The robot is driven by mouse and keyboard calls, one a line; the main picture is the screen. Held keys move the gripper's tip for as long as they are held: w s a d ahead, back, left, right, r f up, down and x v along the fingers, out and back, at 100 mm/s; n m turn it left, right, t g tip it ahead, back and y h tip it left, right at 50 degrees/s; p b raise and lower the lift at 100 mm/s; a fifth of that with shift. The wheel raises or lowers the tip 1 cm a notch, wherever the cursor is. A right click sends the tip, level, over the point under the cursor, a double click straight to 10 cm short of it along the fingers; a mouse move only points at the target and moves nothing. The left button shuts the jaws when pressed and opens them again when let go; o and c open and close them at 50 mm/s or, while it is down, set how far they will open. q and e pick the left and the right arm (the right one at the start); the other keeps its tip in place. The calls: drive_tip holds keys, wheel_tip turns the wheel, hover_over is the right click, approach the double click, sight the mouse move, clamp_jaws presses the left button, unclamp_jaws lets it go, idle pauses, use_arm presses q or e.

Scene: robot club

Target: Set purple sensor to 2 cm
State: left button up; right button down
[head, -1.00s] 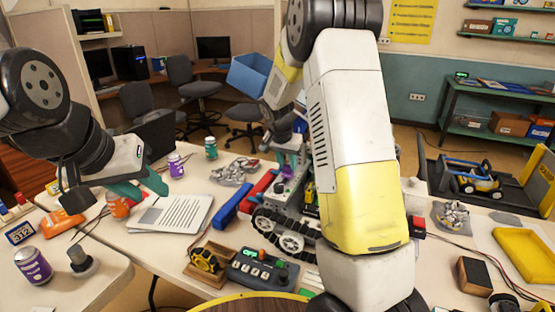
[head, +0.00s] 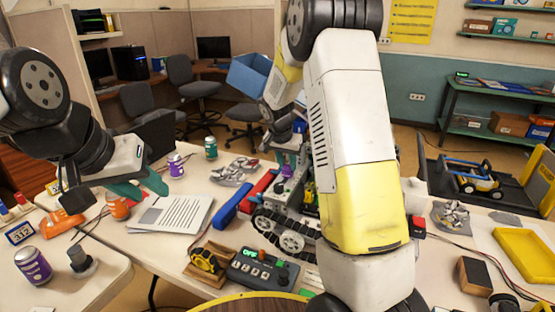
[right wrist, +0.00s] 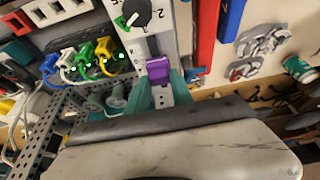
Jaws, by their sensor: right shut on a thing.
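The purple sensor (right wrist: 158,68) sits on a light rail at the front of the tracked robot. In the right wrist view it is between the teal fingers of my right gripper (right wrist: 160,88), which is shut on it. A printed 2 shows near it, but its exact reading is unclear. In the head view the sensor (head: 287,171) is small, and my right arm hides much of the tracked robot (head: 285,233). My left gripper (head: 140,187) is open and empty above the table's left part, beside the printed sheet.
A black dial (right wrist: 137,14) and several coloured plugs (right wrist: 90,60) are close to my right gripper. A yellow tray (head: 525,255) is at right.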

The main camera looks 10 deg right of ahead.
sight(287, 166)
idle(0.4)
drive_tip(key=w+d, duration=0.1)
drive_tip(key=w, duration=0.1)
drive_tip(key=shift+w+d, duration=0.3)
drive_tip(key=shift+d, duration=0.05)
drive_tip(key=c, duration=1.1)
unclamp_jaws()
drive_tip(key=shift+r, duration=0.1)
drive_tip(key=v, duration=0.7)
drive_tip(key=shift+s+a+r, duration=0.1)
drive_tip(key=shift+s+r, duration=0.05)
drive_tip(key=shift+r, duration=0.2)
